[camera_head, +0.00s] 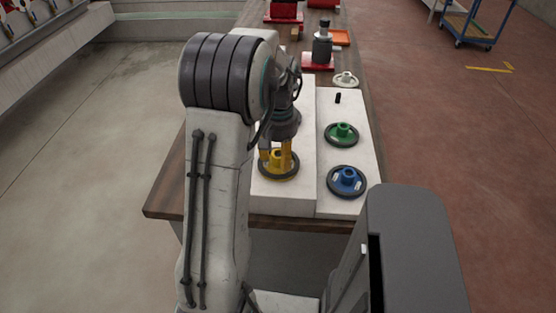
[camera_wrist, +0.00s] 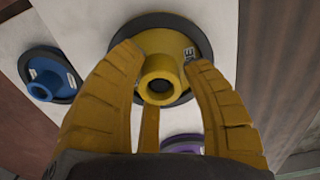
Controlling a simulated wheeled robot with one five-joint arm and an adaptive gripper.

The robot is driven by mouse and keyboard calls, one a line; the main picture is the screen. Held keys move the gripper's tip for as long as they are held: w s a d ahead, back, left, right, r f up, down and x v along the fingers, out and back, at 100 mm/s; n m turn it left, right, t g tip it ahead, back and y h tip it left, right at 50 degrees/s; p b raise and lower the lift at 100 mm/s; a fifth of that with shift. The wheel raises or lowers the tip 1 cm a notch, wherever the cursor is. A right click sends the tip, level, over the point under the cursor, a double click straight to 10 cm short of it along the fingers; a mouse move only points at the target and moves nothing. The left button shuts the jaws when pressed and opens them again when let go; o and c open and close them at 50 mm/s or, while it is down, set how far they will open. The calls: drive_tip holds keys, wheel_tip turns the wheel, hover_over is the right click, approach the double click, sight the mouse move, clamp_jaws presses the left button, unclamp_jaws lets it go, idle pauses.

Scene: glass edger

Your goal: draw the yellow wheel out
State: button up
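The yellow wheel (camera_head: 271,173) has a dark rim and a raised hub. It lies on the left white panel near the table's near end, partly hidden by my gripper in the head view. In the wrist view the yellow wheel (camera_wrist: 150,42) faces the camera, its round hollow hub (camera_wrist: 161,77) between my fingers. My gripper (camera_head: 278,150) points down over the wheel. In the wrist view the yellow fingers of my gripper (camera_wrist: 163,58) are spread to either side of the hub, with gaps showing. Whether the fingertips touch the wheel's face cannot be told.
A blue wheel (camera_head: 346,181), a green wheel (camera_head: 341,134), a bare black peg (camera_head: 338,98) and a white wheel (camera_head: 345,79) line the right panel. A purple wheel (camera_wrist: 182,143) shows beyond my fingers. Red fixtures (camera_head: 318,62) stand farther back on the table.

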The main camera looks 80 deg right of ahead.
drive_tip(key=c, duration=0.7)
drive_tip(key=shift+r+p, duration=0.6)
drive_tip(key=shift+r, duration=0.15)
drive_tip(key=shift+c, duration=0.3)
drive_tip(key=shift+r+p, duration=2.3)
drive_tip(key=shift+r, duration=0.5)
clamp_jaws()
drive_tip(key=shift+r, duration=0.1)
drive_tip(key=shift+r+p, duration=1.65)
drive_tip(key=shift+r, duration=0.25)
